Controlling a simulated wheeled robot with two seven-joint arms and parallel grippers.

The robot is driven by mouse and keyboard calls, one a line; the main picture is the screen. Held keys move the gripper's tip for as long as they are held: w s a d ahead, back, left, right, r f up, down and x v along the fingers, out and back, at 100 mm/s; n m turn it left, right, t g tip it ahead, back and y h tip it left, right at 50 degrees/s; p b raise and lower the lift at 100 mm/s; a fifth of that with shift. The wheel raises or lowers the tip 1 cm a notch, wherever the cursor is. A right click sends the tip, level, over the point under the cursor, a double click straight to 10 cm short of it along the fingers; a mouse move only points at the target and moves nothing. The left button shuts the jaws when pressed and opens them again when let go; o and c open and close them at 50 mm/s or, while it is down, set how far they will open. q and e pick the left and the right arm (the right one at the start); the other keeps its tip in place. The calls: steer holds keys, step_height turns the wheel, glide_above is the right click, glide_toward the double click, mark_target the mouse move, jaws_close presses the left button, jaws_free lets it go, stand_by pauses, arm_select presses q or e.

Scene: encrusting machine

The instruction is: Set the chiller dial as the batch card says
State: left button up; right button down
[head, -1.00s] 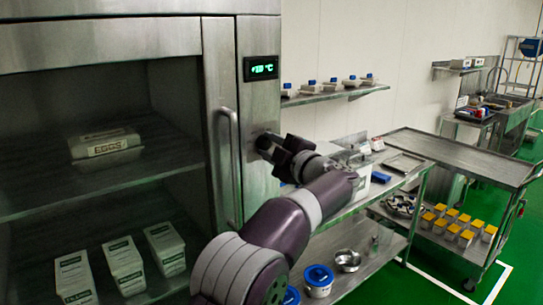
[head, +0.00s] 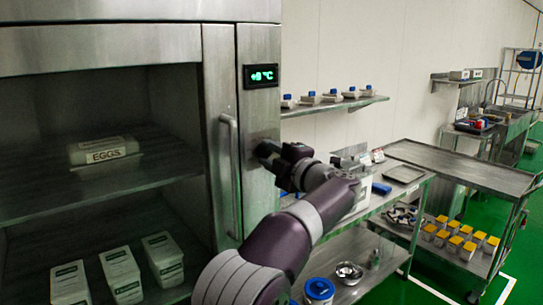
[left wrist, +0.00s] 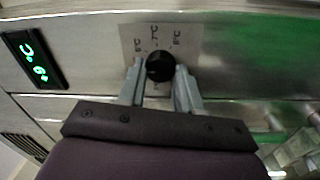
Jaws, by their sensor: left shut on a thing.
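The steel chiller (head: 220,60) stands at the left of the head view. Its green display (head: 262,76) shows a plus sign, one digit that looks like 9, and °C; it also shows tilted in the left wrist view (left wrist: 35,60). The round black dial (left wrist: 160,67) sits on a pale plate (left wrist: 183,38) printed with several °C marks, 7°C near the top. My left gripper (head: 266,151) is at the chiller's front panel, its two fingers shut on either side of the dial. In the head view the arm hides most of the dial. My right gripper is not in view.
Inside the chiller are an EGGS carton (head: 103,151) and several white labelled tubs (head: 121,273). A vertical handle (head: 230,170) stands left of the dial.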

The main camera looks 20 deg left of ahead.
arm_select(q)
steer(key=o, duration=1)
steer(key=shift+o, duration=0.2)
steer(key=b+v, duration=0.3)
steer(key=v, duration=0.9)
steer(key=shift+s+d, duration=0.3)
